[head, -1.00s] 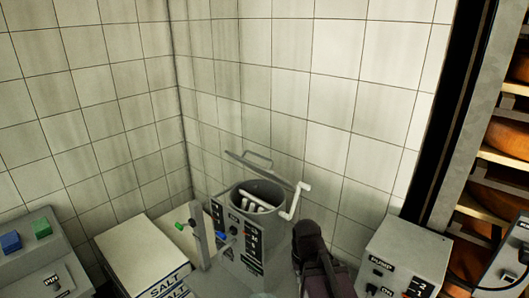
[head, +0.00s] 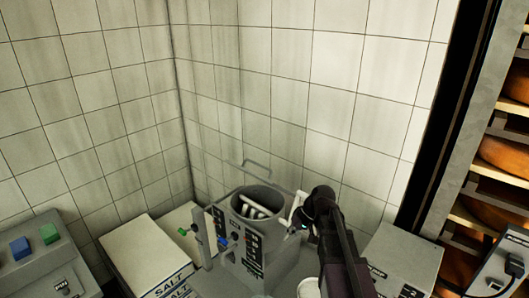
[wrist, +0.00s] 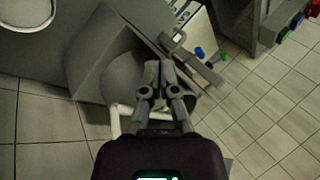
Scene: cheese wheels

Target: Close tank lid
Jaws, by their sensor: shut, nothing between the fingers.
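The grey tank (head: 232,248) stands by the wall corner in the head view, with its round mouth open and white bars (head: 252,208) inside. Its lid is raised at the back; its loop handle (head: 257,167) shows above the rim, and the lid plate is hard to make out. A white crank (head: 298,203) is at the tank's right side, partly hidden by my arm. My gripper (head: 304,226) is right of the tank, beside the crank. In the wrist view my gripper (wrist: 158,70) has its fingers together and empty, over the grey tank. I cannot tell whether it touches anything.
Salt boxes (head: 145,255) stand left of the tank, and a button panel (head: 40,250) is farther left. A grey pump box (head: 400,262) is at the right, before a shelf of cheese wheels (head: 505,155). Tiled walls close off the back.

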